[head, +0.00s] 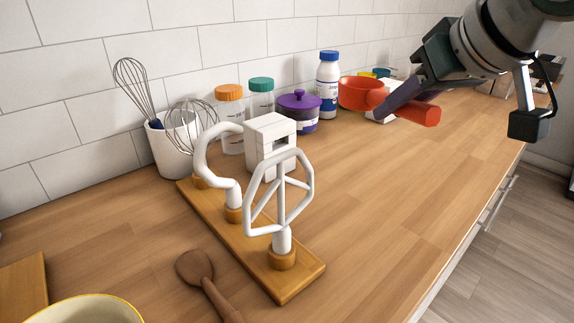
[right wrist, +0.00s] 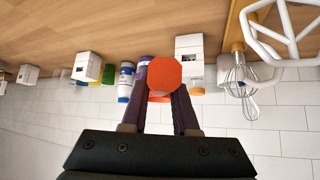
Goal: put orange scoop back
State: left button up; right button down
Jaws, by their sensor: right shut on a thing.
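The orange-red scoop (head: 358,92) is in the air at the upper right of the head view, its round cup to the left and its handle to the right. My right gripper (head: 398,98) is shut on its handle. In the right wrist view the scoop's handle (right wrist: 164,73) shows end-on between the dark fingers of the right gripper (right wrist: 160,95), hiding most of the cup. Behind the scoop in the head view is a white holder (head: 382,119), mostly hidden, with yellow and blue pieces beyond it. My left gripper is not in view.
A wooden base (head: 296,284) with white hooked and framed wire-like shapes stands in front. Whisks in a white cup (head: 170,150), orange- and green-lidded jars, a purple pot (head: 299,112) and a blue-capped bottle (head: 327,85) line the wall. The counter's right side (head: 400,190) is clear.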

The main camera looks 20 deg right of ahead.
pick_arm(q)
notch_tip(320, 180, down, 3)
jog(key=b, duration=0.2)
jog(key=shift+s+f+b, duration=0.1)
jog(key=shift+b, duration=0.3)
pick_arm(e)
notch_tip(320, 180, down, 16)
jog(key=shift+s, duration=0.1)
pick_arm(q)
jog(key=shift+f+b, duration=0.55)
pick_arm(e)
jog(key=shift+f, duration=2)
jog(key=shift+f, duration=0.1)
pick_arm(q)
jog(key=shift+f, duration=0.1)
pick_arm(e)
jog(key=shift+f, duration=0.1)
jog(key=c, duration=0.7)
grip_release()
